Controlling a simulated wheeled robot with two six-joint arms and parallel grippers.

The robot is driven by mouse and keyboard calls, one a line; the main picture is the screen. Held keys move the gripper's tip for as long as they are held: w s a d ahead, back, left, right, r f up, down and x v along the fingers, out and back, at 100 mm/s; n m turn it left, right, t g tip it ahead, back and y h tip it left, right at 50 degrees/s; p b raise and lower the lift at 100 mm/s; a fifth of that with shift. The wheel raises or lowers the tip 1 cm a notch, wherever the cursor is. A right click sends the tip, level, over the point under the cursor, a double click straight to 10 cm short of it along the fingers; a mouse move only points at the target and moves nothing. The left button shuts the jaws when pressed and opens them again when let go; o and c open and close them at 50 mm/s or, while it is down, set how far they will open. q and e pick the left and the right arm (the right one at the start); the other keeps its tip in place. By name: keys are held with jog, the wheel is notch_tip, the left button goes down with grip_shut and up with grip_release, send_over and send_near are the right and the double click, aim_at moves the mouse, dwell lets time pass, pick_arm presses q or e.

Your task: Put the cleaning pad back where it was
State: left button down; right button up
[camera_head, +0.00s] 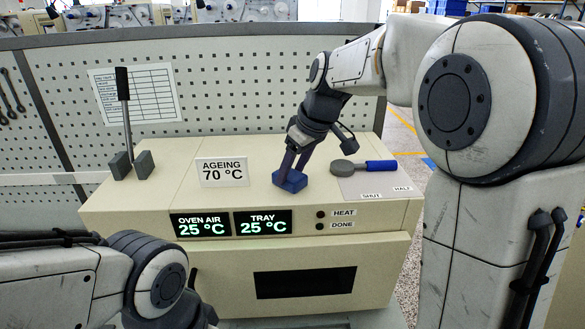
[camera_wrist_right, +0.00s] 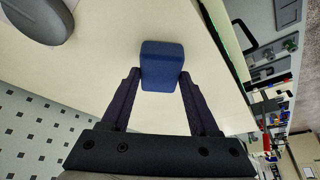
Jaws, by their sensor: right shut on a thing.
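The cleaning pad is a small blue block (camera_head: 290,181) at the middle of the cream oven top. It also shows in the right wrist view (camera_wrist_right: 163,66), between the two fingertips. My right gripper (camera_head: 293,170) reaches down from above and is shut on the pad, with a finger on each side of it. Whether the pad touches the oven top or hangs just above it, I cannot tell. My left arm shows at the lower left in the head view, but its gripper is out of view.
The oven top (camera_head: 150,205) carries an "AGEING 70 °C" sign (camera_head: 222,172) left of the pad. A blue-handled lever (camera_head: 362,167) lies right of it, by SHUT and HALF labels. A grey stand with an upright black-handled rod (camera_head: 126,125) is at the back left.

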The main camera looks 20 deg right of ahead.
jog(key=o, duration=1.4)
jog(key=b+v, duration=0.2)
jog(key=v, duration=0.7)
jog(key=s+a+f+g+b, duration=0.2)
jog(key=s+a+f, duration=0.9)
jog(key=f, duration=0.2)
jog(key=s+a+f+g+h+b, duration=0.1)
jog(key=s+f+b, duration=0.1)
jog(key=s+f, duration=1.1)
jog(key=s, duration=0.3)
jog(key=shift+a+f+g+h, duration=0.2)
jog(key=shift+f+g+h, duration=0.1)
jog(key=shift+g, duration=0.1)
